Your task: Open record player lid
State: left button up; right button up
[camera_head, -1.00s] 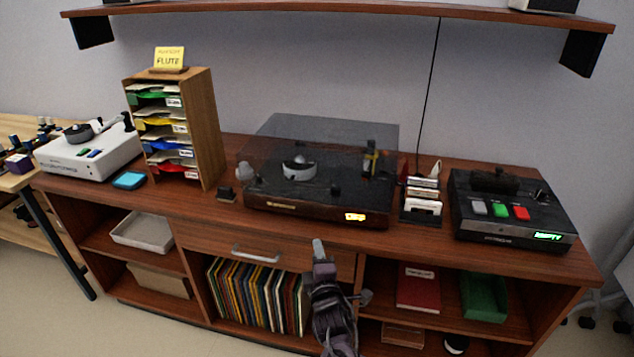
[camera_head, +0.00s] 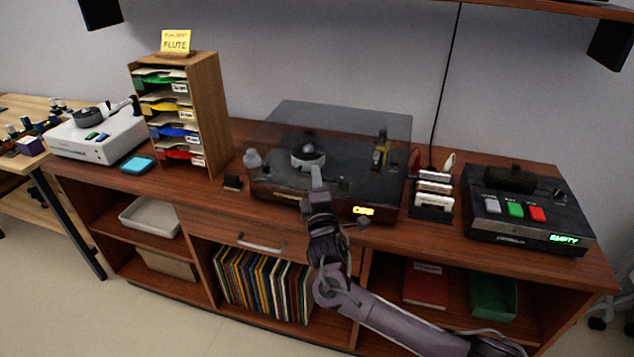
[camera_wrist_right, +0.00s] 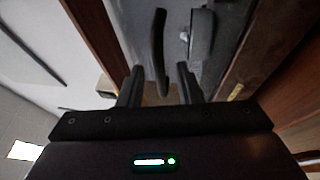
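The record player (camera_head: 285,192) stands mid-cabinet, a dark wooden box with a lit orange display at its front right. Its smoky see-through lid (camera_head: 350,118) looks lowered over the platter. My right gripper (camera_head: 317,176) is at the player's front edge, over its front middle in the head view. In the right wrist view its two fingers (camera_wrist_right: 159,86) stand apart with a gap. A dark curved bar (camera_wrist_right: 158,45) shows beyond and between them; I cannot tell what part it is, or whether the fingers touch the lid. My left gripper is not in view.
A wooden paper sorter (camera_head: 205,110) stands to the left. A card holder (camera_head: 433,195) and a button box (camera_head: 520,212) stand close on the right. A drawer handle (camera_head: 262,245) and shelved records (camera_head: 262,285) are below. A wall shelf hangs above.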

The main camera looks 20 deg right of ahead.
jog(key=shift+c, duration=0.3)
grip_shut()
jog(key=shift+r, duration=0.1)
